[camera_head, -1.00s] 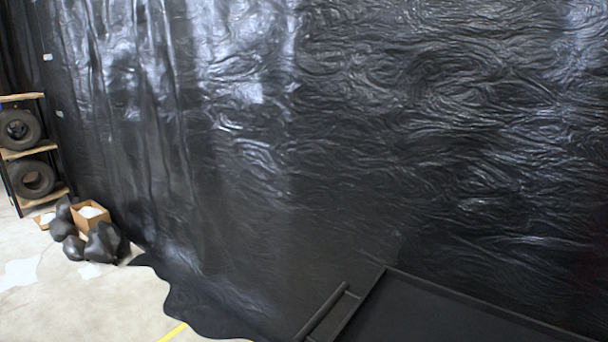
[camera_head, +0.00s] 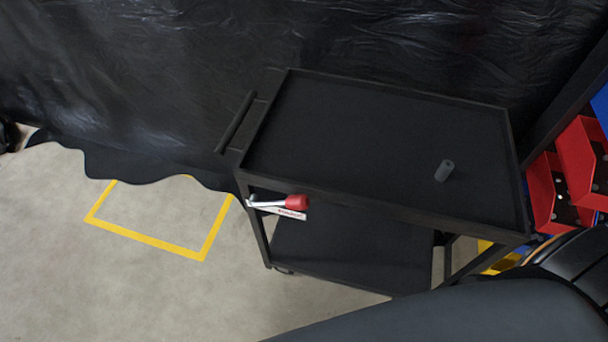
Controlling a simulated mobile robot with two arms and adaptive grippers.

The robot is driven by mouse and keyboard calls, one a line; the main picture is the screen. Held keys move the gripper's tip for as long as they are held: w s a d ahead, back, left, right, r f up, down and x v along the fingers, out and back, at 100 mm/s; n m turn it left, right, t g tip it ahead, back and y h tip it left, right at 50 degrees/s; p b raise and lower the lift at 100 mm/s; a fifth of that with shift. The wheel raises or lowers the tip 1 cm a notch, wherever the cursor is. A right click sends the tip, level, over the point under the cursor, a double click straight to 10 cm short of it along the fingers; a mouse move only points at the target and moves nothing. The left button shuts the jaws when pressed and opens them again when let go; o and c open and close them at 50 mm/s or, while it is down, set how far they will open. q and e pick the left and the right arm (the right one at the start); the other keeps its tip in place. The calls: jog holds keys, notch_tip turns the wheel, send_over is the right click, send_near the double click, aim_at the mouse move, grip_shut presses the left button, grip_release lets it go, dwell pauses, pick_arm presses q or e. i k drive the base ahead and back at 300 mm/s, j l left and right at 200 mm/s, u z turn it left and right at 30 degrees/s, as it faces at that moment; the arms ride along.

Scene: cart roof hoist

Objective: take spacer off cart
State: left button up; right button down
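The spacer (camera_head: 444,171) is a small dark grey cylinder. It lies on the top tray of the black cart (camera_head: 350,120), toward the tray's right side. The cart has a handle at its left end and a lower shelf. Nothing is touching the spacer. Neither of my grippers shows in the head view. A large dark curved shape, which I cannot identify for sure, fills the lower right and covers part of the cart's lower shelf and legs.
A tool with a red end (camera_head: 296,202) is at the cart's front side. Red bins (camera_head: 544,190) stand right of the cart. Black plastic sheeting (camera_head: 150,80) hangs behind. A yellow outline (camera_head: 150,240) marks open floor at left.

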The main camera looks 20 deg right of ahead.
aim_at(443, 172)
jog(key=l+z, duration=0.1)
jog(key=z, duration=1.6)
jog(key=l+z, duration=0.1)
jog(key=l, duration=0.4)
jog(key=i, duration=0.05)
